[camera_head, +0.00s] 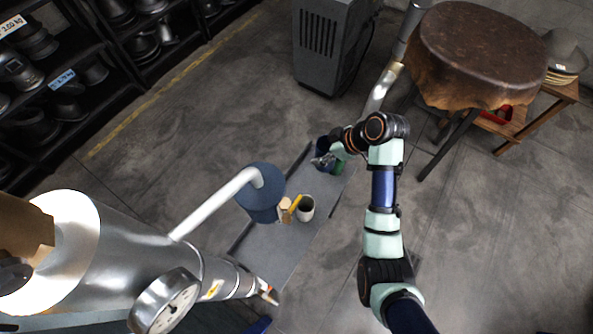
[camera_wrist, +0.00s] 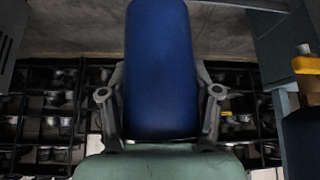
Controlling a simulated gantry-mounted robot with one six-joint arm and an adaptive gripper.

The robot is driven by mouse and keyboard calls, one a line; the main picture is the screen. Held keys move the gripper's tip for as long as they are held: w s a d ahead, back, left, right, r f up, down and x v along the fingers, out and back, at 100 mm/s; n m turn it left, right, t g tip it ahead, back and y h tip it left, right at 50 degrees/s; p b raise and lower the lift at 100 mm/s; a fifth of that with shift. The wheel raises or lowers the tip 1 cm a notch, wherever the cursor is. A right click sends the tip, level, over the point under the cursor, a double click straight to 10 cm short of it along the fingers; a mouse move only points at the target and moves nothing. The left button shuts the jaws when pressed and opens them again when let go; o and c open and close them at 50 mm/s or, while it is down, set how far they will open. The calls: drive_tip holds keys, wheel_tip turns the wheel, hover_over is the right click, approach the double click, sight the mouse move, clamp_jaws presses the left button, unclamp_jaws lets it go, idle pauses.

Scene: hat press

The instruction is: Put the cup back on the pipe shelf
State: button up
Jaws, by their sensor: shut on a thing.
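A dark blue cup (camera_head: 322,144) is at my gripper (camera_head: 326,160) in the head view, above the far end of a narrow grey shelf board (camera_head: 273,245). In the wrist view the blue cup (camera_wrist: 160,70) stands large between the two grey fingers (camera_wrist: 160,105), which close on its sides. A white cup (camera_head: 306,209) with a dark inside stands on the board, nearer than my gripper. The exact gap between the held cup and the board cannot be told.
A small tan and yellow item (camera_head: 288,209) is next to the white cup. A steel machine with a gauge (camera_head: 166,302) fills the lower left. A round leather-topped table (camera_head: 480,55) stands at upper right.

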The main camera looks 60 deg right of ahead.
drive_tip(key=shift+w, duration=0.15)
drive_tip(key=shift+f, duration=0.1)
drive_tip(key=f+b, duration=0.2)
drive_tip(key=f, duration=0.4)
drive_tip(key=f+b, duration=0.2)
drive_tip(key=f, duration=0.5)
drive_tip(key=f+b, duration=0.2)
drive_tip(key=f, duration=0.5)
drive_tip(key=shift+s, duration=0.4)
drive_tip(key=o, duration=1.4)
